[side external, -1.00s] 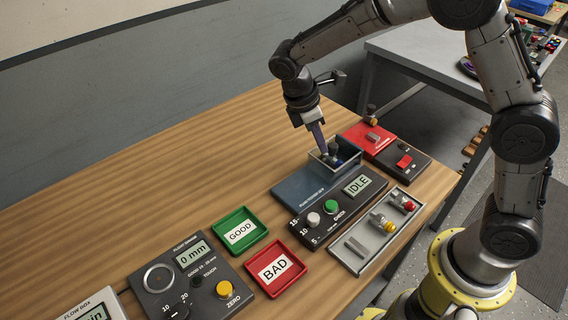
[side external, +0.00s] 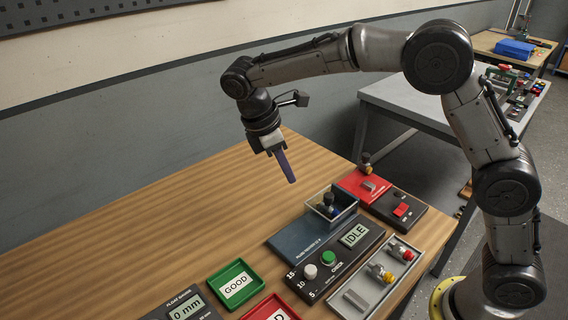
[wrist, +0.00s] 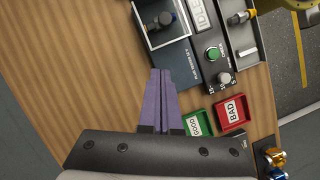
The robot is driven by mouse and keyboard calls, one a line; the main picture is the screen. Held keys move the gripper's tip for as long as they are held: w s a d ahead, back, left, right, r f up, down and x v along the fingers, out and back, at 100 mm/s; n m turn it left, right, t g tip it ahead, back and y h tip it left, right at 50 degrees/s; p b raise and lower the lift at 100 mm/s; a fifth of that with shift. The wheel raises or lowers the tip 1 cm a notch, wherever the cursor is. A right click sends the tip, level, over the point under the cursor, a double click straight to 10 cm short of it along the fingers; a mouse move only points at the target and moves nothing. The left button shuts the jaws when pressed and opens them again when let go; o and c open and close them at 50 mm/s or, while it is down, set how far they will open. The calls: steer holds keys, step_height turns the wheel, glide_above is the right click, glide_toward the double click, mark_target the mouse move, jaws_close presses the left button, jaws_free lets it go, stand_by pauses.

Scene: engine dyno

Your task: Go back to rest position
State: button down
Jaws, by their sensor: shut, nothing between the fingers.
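My gripper (side external: 288,174) is raised above the wooden bench, in free space to the left of the plug tester. Its purple fingers are together with nothing between them; they also show closed in the wrist view (wrist: 161,74). The plug tester (side external: 300,240) reads IDLE on its display, with a green button and a white knob. My gripper is apart from both.
A green GOOD tray (side external: 255,291) and a red BAD tray (side external: 255,315) lie in front. A grey tray (side external: 350,312) holds yellow- and red-ended parts. A red block with a dark switch panel (side external: 405,224) stands at the back right. The bench's left side is clear.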

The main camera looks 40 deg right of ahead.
steer(key=s+d+r+m+t+y, duration=0.1)
steer(key=s+d+r+m+t, duration=0.1)
steer(key=s+d+r, duration=0.35)
steer(key=s+d+r+m+t+y, duration=0.1)
steer(key=s+d+r+m, duration=0.15)
steer(key=s+r, duration=0.5)
steer(key=s+d+m+t+y, duration=0.1)
steer(key=s+d+m+t, duration=0.2)
steer(key=s, duration=0.6)
steer(key=s+a+f+m+t, duration=0.1)
steer(key=s+f+m, duration=0.3)
steer(key=f, duration=0.3)
steer(key=shift+f+m+t+y, duration=0.3)
steer(key=shift+f+m+y, duration=0.1)
steer(key=shift+m, duration=0.15)
